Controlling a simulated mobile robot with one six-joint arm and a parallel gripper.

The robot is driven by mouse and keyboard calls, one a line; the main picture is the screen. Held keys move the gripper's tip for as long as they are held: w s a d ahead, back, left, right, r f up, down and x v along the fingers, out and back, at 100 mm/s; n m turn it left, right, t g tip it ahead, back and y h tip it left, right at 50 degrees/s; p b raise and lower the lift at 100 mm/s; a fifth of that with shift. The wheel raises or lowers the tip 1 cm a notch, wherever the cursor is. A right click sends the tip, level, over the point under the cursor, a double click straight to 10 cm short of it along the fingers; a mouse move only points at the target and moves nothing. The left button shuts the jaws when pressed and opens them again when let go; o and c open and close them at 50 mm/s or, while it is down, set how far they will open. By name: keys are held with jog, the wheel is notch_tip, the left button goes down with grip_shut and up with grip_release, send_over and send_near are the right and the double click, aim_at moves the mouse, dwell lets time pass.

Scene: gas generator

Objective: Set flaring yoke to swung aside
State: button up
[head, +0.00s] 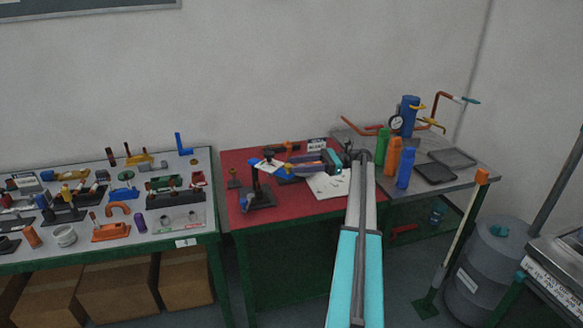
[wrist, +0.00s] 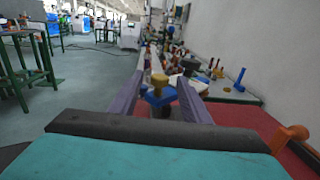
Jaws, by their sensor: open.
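My gripper (head: 285,168) reaches left over the red bench top in the head view, its fingers apart. In the wrist view the two purple fingers of my gripper (wrist: 161,84) stand on either side of a blue part with a brass-yellow knob (wrist: 159,80), which looks like the flaring yoke. The part lies between the fingers; I cannot tell whether either finger touches it. In the head view my fingers partly hide this spot, and the yoke's swing position cannot be made out.
A dark stand with a blue post (head: 256,180) stands left of my gripper on the red bench (head: 310,211). A white sheet (head: 328,187) lies under my arm. The left table (head: 170,244) holds many small parts.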

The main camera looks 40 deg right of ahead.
jog(key=shift+p+v, duration=0.85)
jog(key=shift+p, duration=0.2)
jog(key=p, duration=0.2)
jog(key=d+p, duration=0.1)
jog(key=p, duration=0.1)
jog(key=shift+s+d+r+p, duration=0.1)
jog(key=shift+s+r+p, duration=0.1)
jog(key=shift+s+p, duration=0.15)
jog(key=shift+s+d+f+p, duration=0.15)
jog(key=shift+d+p, duration=0.05)
jog(key=shift+p, duration=0.5)
